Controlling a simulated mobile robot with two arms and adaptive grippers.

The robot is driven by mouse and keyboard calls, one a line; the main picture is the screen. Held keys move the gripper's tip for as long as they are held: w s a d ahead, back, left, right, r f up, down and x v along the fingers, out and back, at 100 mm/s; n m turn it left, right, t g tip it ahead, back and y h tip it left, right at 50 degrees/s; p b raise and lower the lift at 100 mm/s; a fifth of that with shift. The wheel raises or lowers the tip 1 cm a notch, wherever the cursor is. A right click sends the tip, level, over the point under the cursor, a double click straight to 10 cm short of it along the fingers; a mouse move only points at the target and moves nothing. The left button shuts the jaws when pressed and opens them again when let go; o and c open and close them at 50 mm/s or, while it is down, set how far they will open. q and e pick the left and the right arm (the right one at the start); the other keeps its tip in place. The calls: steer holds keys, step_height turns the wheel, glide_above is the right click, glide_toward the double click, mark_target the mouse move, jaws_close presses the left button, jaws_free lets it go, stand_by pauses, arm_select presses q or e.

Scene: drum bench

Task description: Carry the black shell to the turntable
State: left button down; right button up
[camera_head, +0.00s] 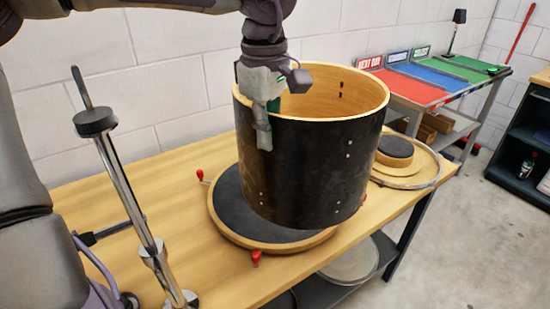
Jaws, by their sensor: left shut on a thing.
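The black shell (310,165) is a wide drum cylinder with a bare wood inside, open at the top. My left gripper (264,125) reaches down from above and is shut on the near left part of its rim, one finger outside the wall. The shell is roughly upright, slightly tilted. The turntable (225,203), a round wooden disc with a dark top and red knobs, lies on the bench beneath the shell's left side. The shell overlaps it in the view, and I cannot tell whether they touch. My right gripper is not in view.
The wooden bench (110,185) carries a chrome stand (135,205) at the left front. A small round dark-topped piece (395,148) and a hoop lie right of the shell. A side table with red, blue and green mats (405,87) stands behind right. A white block wall backs the bench.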

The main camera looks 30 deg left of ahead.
mark_target(239, 155)
arm_select(q)
steer(key=w+a+f, duration=0.1)
steer(key=a+f, duration=0.1)
steer(key=a, duration=0.1)
steer(key=w+a+f+p, duration=0.1)
steer(key=a+f, duration=0.1)
steer(key=a, duration=0.1)
steer(key=w+a+f+p, duration=0.1)
steer(key=a+f, duration=0.1)
steer(key=a, duration=0.2)
steer(key=shift+w, duration=0.35)
steer(key=shift+f, duration=0.4)
step_height(239, 155, down, 3)
steer(key=shift+a+f+p, duration=0.1)
steer(key=shift+f+p, duration=0.1)
steer(key=shift+p, duration=0.1)
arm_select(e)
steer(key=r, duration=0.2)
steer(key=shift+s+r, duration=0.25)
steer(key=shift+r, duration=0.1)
arm_select(q)
steer(key=c, duration=1.7)
jaws_free()
steer(key=shift+s+f, duration=0.1)
steer(key=shift+f, duration=0.05)
steer(key=o, duration=0.4)
steer(key=shift+s, duration=0.1)
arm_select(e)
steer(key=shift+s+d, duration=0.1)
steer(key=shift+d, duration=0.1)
